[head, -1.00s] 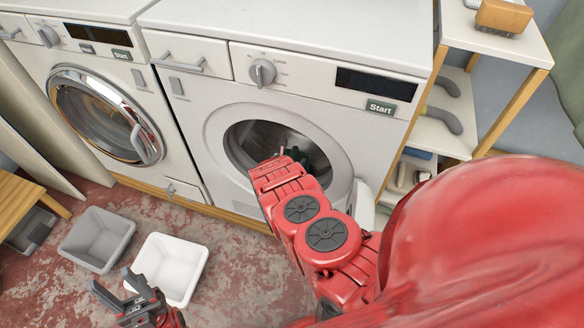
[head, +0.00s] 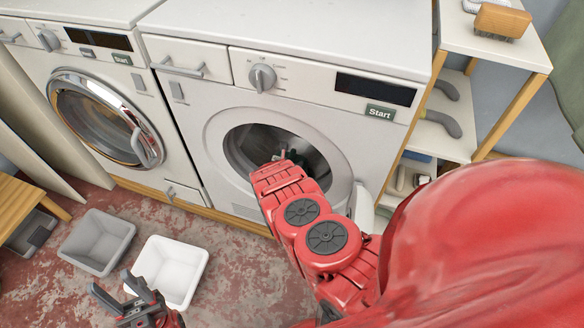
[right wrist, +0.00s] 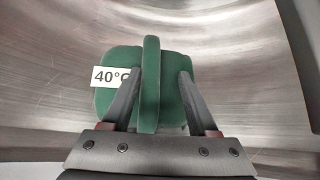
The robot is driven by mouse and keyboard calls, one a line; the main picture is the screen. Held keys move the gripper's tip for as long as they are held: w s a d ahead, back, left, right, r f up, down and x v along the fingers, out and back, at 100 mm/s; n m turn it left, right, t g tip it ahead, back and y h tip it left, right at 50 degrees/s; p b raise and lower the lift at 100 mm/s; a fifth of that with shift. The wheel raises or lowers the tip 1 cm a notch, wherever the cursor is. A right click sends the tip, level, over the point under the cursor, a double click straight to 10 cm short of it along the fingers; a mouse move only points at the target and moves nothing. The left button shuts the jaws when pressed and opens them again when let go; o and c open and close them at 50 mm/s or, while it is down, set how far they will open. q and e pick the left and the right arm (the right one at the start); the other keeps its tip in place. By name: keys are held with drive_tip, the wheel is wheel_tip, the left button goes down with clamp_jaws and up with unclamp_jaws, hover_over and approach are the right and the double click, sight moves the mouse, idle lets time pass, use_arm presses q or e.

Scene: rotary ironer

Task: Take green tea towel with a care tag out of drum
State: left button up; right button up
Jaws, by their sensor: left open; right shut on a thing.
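The green tea towel (right wrist: 112,105) is in the metal drum (right wrist: 240,70) in the right wrist view, with a white care tag (right wrist: 107,77) reading 40°C at its left. My right gripper (right wrist: 157,85) is shut on a raised fold of the towel. In the head view my right arm reaches to the round opening of the right machine (head: 225,185), and a little dark green shows inside its drum (head: 250,140). The right fingertips are mostly hidden there by my arm. My left gripper (head: 122,290) is open and empty, low at the left, near the white bin.
A white bin (head: 190,252) and a grey bin (head: 98,238) stand on the floor at the left. The left machine's round door (head: 100,115) is shut. A shelf (head: 440,138) with a brush (head: 502,20) stands right of the machine.

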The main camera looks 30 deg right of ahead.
sight(292, 156)
drive_tip(key=shift+s+r+p, duration=0.15)
drive_tip(key=shift+r+p, duration=0.1)
drive_tip(key=shift+p, duration=0.1)
clamp_jaws()
wheel_tip(292, 156, up, 4)
drive_tip(key=p, duration=0.3)
drive_tip(key=shift+f, duration=0.25)
wheel_tip(292, 156, up, 7)
drive_tip(key=p, duration=0.7)
drive_tip(key=shift+w+f, duration=0.15)
drive_tip(key=shift+w, duration=0.05)
